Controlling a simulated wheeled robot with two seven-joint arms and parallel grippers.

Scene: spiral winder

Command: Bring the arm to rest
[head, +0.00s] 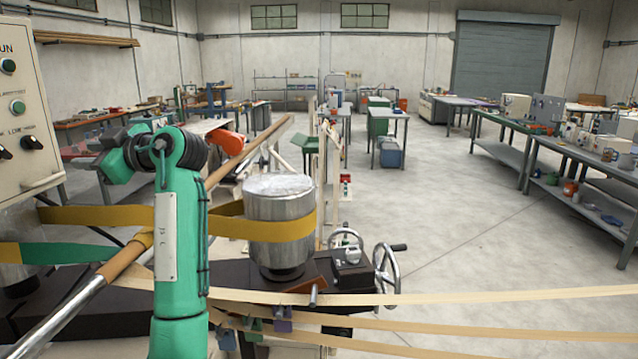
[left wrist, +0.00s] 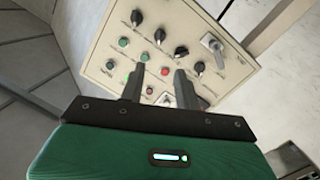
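My left arm (head: 180,250) rises at the left of the head view, green with a dark joint at its top, and bends toward the control panel (head: 22,110). Its fingers cannot be made out clearly in the head view. In the left wrist view, my left gripper (left wrist: 160,69) has two dark fingers spread apart with nothing held between them. They point at the panel (left wrist: 110,45), which carries black knobs and green and red buttons. I cannot tell whether the fingertips touch it. My right gripper is not in view.
A metal cylinder (head: 280,206) wrapped by a yellow belt (head: 262,229) stands right of my arm. A long pole (head: 75,310) slants close behind the arm. Pale strips (head: 480,299) cross the front, and a handwheel (head: 387,268) is beside them. Open floor (head: 450,220) lies to the right.

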